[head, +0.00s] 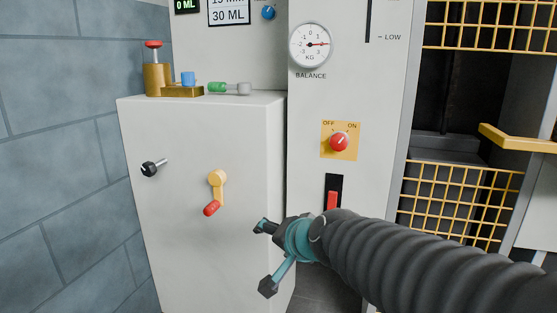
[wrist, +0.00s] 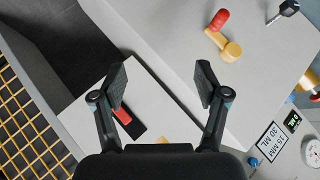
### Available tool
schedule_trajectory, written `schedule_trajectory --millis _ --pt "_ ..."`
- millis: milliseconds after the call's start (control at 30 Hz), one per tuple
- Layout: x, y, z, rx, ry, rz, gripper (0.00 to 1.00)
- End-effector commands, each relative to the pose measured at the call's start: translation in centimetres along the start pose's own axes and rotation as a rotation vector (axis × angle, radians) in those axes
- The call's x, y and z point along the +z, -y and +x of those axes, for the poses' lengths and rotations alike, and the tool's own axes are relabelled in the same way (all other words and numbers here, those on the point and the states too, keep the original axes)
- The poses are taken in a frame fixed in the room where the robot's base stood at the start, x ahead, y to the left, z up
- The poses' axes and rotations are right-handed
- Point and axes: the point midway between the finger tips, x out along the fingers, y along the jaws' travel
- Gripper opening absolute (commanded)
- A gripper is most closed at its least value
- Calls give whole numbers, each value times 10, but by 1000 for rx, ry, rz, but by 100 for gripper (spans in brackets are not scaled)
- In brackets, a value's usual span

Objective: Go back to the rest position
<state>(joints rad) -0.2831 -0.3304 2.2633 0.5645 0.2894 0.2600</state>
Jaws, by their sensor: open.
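My gripper (head: 265,257) is in front of the white cabinet in the head view, with its fingers spread and nothing between them. In the wrist view my gripper (wrist: 161,84) also shows open and empty. The yellow crank with a red handle (head: 216,187) on the cabinet front is to the left of my gripper and apart from it. The crank (wrist: 229,46) also shows beyond the fingers in the wrist view. The red slide lever (head: 332,201) in its black slot is partly hidden behind my arm.
The white cabinet (head: 190,250) carries a black knob (head: 152,168), with a brass device (head: 157,78) on top. The tall panel has a red OFF/ON knob (head: 339,141) and a balance dial (head: 310,44). A yellow mesh gate (head: 462,195) stands right. A block wall (head: 60,160) bounds the left.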

Motion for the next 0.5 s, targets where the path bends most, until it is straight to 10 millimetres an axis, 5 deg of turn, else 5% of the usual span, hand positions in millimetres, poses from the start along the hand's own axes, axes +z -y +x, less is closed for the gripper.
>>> schedule_trajectory --millis 233,400,500 --pt "53 -84 -93 264 311 -447 74" --pt "58 -131 -162 434 401 -571 74" --pt "50 -138 -186 478 364 -576 74"
